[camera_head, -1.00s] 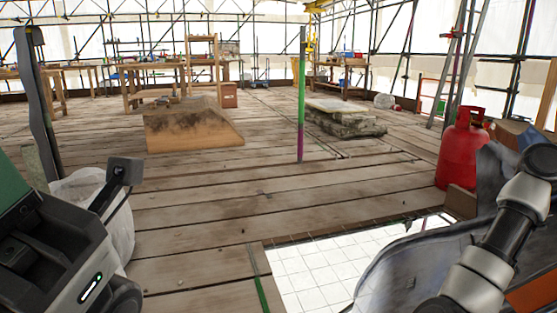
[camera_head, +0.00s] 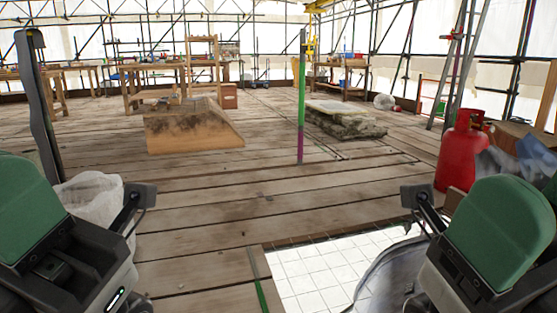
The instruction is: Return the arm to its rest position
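My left arm's end (camera_head: 75,262) fills the lower left corner. It has a green cover, a dark housing with a small lit strip, and a dark block on a short stem. My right arm's end (camera_head: 478,262) stands in the lower right corner, much like a mirror image of the left one. The fingers of both grippers cannot be made out, so their opening does not show. I see nothing held in either.
A red gas bottle (camera_head: 459,152) stands just behind my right arm. A whitish bag (camera_head: 92,190) is behind my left arm. A green and purple pole (camera_head: 301,110) stands mid-floor. A wooden block (camera_head: 200,138) and stone slabs (camera_head: 345,122) lie farther back.

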